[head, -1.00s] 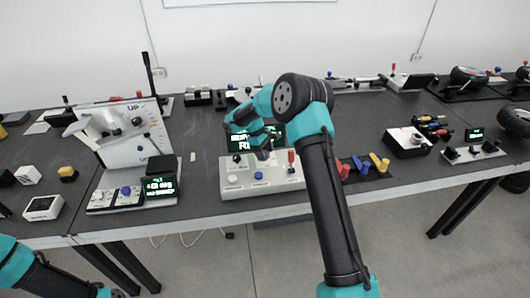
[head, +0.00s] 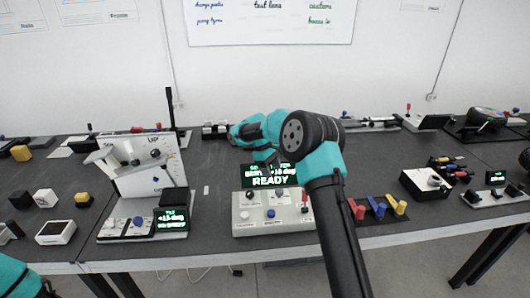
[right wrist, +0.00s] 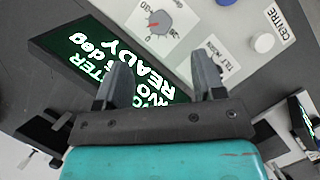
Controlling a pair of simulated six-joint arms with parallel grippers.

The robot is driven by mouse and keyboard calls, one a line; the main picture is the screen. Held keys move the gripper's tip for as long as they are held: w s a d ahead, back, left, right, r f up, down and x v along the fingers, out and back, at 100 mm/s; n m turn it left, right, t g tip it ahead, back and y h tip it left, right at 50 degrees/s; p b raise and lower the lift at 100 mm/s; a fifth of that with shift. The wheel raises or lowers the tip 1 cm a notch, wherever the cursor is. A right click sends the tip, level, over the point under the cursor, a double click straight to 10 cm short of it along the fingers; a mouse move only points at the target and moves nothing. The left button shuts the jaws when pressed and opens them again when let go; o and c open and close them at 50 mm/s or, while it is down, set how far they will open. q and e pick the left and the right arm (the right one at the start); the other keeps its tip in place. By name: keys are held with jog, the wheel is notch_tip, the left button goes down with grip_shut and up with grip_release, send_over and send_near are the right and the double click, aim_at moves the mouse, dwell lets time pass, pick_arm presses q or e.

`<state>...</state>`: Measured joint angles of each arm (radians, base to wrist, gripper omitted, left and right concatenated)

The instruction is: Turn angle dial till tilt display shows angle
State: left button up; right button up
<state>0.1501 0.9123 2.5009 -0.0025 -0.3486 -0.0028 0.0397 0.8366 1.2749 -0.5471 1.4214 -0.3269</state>
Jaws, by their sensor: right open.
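A grey angle dial with a red pointer (right wrist: 160,22) sits on a light panel at the top of the right wrist view. The pale control box (head: 272,222) stands mid-table in the head view. Behind its controls a black display (head: 270,178) reads READY in green and white; it also shows in the right wrist view (right wrist: 100,52), partly hidden. A small tilt display (head: 172,218) on the left unit reads about +13 deg. My right gripper (right wrist: 163,75) is open and empty, apart from the dial, over the display. In the head view my right gripper (head: 266,160) hovers above the box.
A white CENTRE button (right wrist: 263,43) lies near the dial. The box also bears a blue button (head: 270,213) and a red-tipped lever (head: 304,202). Red, blue and yellow pieces (head: 380,208) lie to the right. A white upright board (head: 145,165) stands left.

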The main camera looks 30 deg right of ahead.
jog(key=v, duration=0.7)
jog(key=shift+w+r, duration=0.15)
jog(key=shift+r, duration=0.15)
jog(key=shift+a+f, duration=0.1)
jog(key=shift+a, duration=0.1)
